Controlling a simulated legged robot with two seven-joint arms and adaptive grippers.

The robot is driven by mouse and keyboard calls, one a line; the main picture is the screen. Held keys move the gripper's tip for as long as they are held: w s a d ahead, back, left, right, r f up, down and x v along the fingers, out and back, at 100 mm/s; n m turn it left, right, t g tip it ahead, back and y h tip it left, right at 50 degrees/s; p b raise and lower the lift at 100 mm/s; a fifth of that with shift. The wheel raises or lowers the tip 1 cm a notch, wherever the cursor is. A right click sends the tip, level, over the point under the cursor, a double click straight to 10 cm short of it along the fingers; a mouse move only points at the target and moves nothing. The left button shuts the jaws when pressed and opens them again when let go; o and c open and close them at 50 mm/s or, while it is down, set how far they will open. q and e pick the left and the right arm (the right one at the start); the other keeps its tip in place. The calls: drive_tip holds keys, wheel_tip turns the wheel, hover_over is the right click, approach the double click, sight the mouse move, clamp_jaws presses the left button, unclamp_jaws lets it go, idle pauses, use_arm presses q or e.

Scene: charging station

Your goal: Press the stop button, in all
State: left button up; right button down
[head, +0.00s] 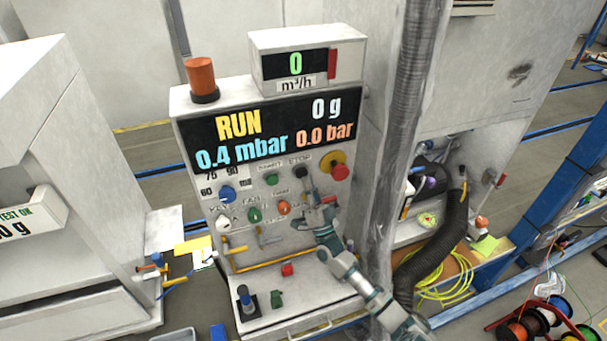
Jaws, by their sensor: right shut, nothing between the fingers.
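The control panel (218,190) shows RUN, 0.4 mbar, 0 g and 0.0 bar on its display (265,132). A black button (300,172) sits below the display under a small, blurred label that may read STOP. A green button (271,179) is to its left. A red mushroom button (340,172) on a yellow base is to its right. My right gripper (309,190) is shut and empty, just below the black button in the picture. I cannot tell whether it touches the panel. My left gripper is not in view.
Lower on the panel are a blue knob (227,194), another green knob (255,215) and an orange knob (284,207). An orange lamp (201,78) stands on top. A ribbed vertical duct (407,110) and a black hose (440,245) are at the right.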

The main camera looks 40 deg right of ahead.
drive_tip(key=shift+w+a+r, duration=0.2)
drive_tip(key=shift+w, duration=0.4)
idle(0.5)
drive_tip(key=shift+w+a, duration=0.1)
drive_tip(key=shift+a, duration=0.1)
drive_tip(key=shift+w+d, duration=0.1)
drive_tip(key=shift+w, duration=0.05)
idle(0.5)
drive_tip(key=shift+s, duration=0.95)
